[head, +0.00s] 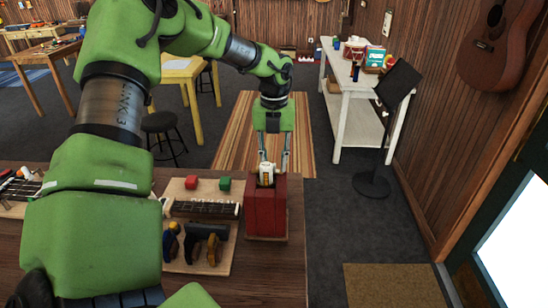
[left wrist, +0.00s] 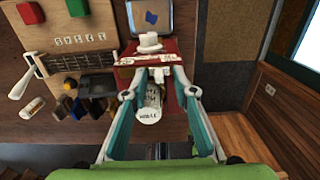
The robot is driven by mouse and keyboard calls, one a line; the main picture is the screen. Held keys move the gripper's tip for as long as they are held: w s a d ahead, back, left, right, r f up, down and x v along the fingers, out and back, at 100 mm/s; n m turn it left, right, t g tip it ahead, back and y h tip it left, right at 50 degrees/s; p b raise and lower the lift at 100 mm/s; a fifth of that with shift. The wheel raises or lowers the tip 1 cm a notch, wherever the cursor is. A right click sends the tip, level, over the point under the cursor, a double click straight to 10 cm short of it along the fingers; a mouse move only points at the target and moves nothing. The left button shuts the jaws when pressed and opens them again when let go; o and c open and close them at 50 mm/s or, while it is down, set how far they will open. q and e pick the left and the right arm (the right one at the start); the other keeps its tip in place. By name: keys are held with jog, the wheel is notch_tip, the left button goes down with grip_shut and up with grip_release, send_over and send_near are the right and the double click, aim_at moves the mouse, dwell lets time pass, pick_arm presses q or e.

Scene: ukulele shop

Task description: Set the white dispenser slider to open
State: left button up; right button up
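The dispenser is a red box (head: 266,208) standing upright on a small wooden base at the right end of the counter. A white and gold piece (head: 267,173) sits on its top. In the left wrist view the red top (left wrist: 125,48) carries a white round cap (left wrist: 149,41) and a white lettered strip (left wrist: 150,60). A small white tab (left wrist: 158,75) shows below the strip. I cannot tell the slider's setting. My left gripper (head: 273,163) points down over the dispenser; in the wrist view its fingers (left wrist: 159,73) are apart around the tab. My right gripper is not in view.
Left of the dispenser are a board with red (head: 192,183) and green (head: 224,184) blocks, a fretted neck piece (head: 203,208), and a tool holder (head: 203,245). A labelled white cylinder (left wrist: 149,108) shows between my fingers.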

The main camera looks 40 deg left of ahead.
pick_arm(q)
jog(key=shift+f, duration=0.15)
jog(key=shift+a, duration=0.1)
grip_shut()
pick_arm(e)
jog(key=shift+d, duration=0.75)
pick_arm(q)
jog(key=shift+s+a+f+b, duration=0.1)
jog(key=shift+s+a+b, duration=0.05)
jog(key=shift+a+b, duration=0.2)
jog(key=shift+s+a+b, duration=0.6)
jog(key=shift+s+a, duration=0.2)
jog(key=shift+a, duration=0.05)
jog(key=shift+s+a, duration=0.25)
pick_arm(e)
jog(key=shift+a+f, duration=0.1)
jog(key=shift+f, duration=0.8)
